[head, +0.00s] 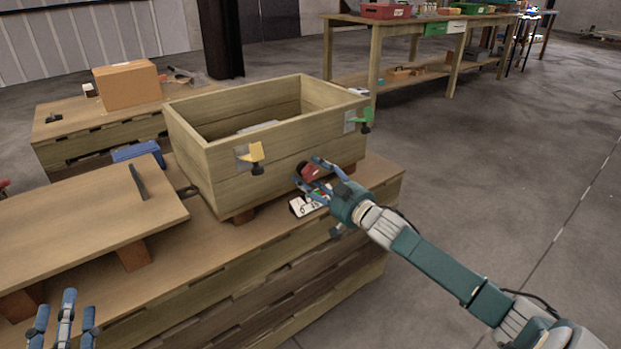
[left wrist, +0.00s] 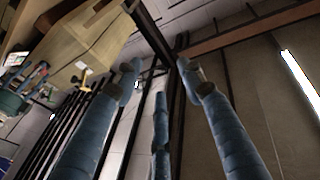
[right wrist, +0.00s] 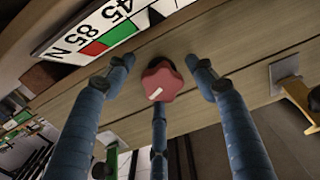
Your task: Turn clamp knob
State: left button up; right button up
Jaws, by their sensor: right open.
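The red lobed clamp knob (head: 307,170) is on the front face of the wooden box (head: 285,122), low between the yellow and green brackets. In the right wrist view the knob (right wrist: 162,84) shows with a white mark on its face. My right gripper (head: 308,178) is open, its fingers spread around the knob; I cannot tell whether any finger touches it. A white dial plate (head: 305,204) with a red and green scale lies just below the knob; its numbers show in the right wrist view (right wrist: 100,34). My left gripper (head: 66,300) is open and empty, away from the box.
A yellow bracket (head: 254,156) and a green bracket (head: 364,119) stick out from the box's front. The box stands on a wooden pallet table (head: 290,250). A raised board (head: 80,220) lies left, with a blue case (head: 136,152) behind. The floor at right is clear.

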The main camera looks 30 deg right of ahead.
jog(key=shift+w, duration=0.55)
pick_arm(q)
jog(key=shift+s+r+t, duration=0.2)
jog(key=shift+r+t, duration=0.2)
jog(key=shift+r, duration=0.5)
pick_arm(e)
jog(key=shift+c, duration=0.5)
jog(key=shift+a, duration=0.1)
jog(key=c, duration=1.1)
jog(key=shift+o, duration=0.2)
jog(key=shift+s+f+n+p, duration=0.1)
jog(key=shift+f+n+p, duration=0.15)
jog(key=shift+n+p, duration=0.4)
pick_arm(q)
notch_tip(320, 180, down, 7)
jog(key=g+y, duration=0.1)
jog(key=g, duration=0.2)
jog(key=shift+w+a, duration=0.3)
jog(key=shift+a, duration=0.05)
pick_arm(e)
jog(key=o, duration=1.2)
jog(key=shift+f, duration=0.1)
jog(key=shift+c, duration=0.2)
